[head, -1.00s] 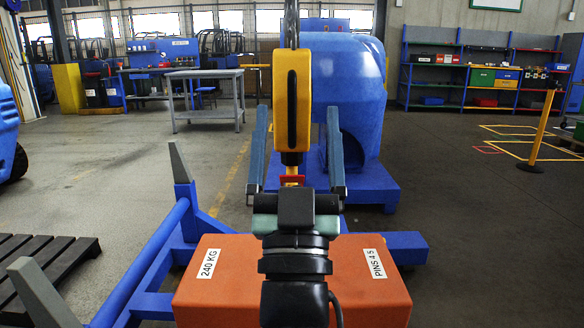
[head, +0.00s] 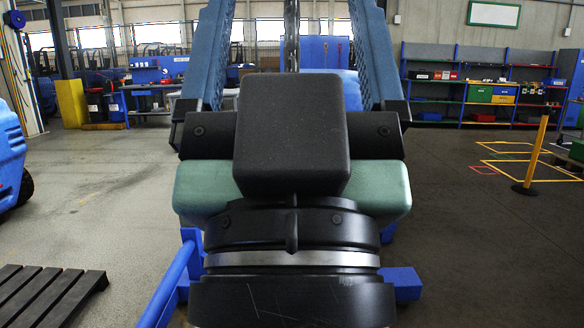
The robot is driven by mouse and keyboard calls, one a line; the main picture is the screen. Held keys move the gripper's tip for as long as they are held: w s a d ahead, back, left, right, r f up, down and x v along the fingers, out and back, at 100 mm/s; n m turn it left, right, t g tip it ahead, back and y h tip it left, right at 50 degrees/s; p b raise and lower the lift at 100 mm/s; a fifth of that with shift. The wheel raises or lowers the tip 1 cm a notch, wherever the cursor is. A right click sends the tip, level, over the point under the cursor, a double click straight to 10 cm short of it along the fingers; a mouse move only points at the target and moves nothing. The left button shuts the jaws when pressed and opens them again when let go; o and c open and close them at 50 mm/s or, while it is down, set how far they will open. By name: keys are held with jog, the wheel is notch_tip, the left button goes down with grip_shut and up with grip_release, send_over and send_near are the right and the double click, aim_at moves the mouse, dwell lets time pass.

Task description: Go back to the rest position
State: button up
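My gripper (head: 292,25) fills the middle of the head view, close to the camera and pointing up. Its two blue fingers are wide apart and run up to the top edge, where their tips are cut off. Nothing is seen held between them; a hoist chain (head: 291,40) hangs in the background there. The gripper's dark body hides what is behind it, including the yellow hoist block and the orange weight.
Parts of a blue floor frame (head: 401,284) show on both sides of my gripper. A dark pallet (head: 45,296) lies at lower left. A yellow post (head: 537,150) stands at right, before shelves (head: 430,85). The floor at right is largely clear.

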notch_tip(320, 180, up, 23)
jog(key=p, duration=2)
jog(key=shift+p, duration=0.35)
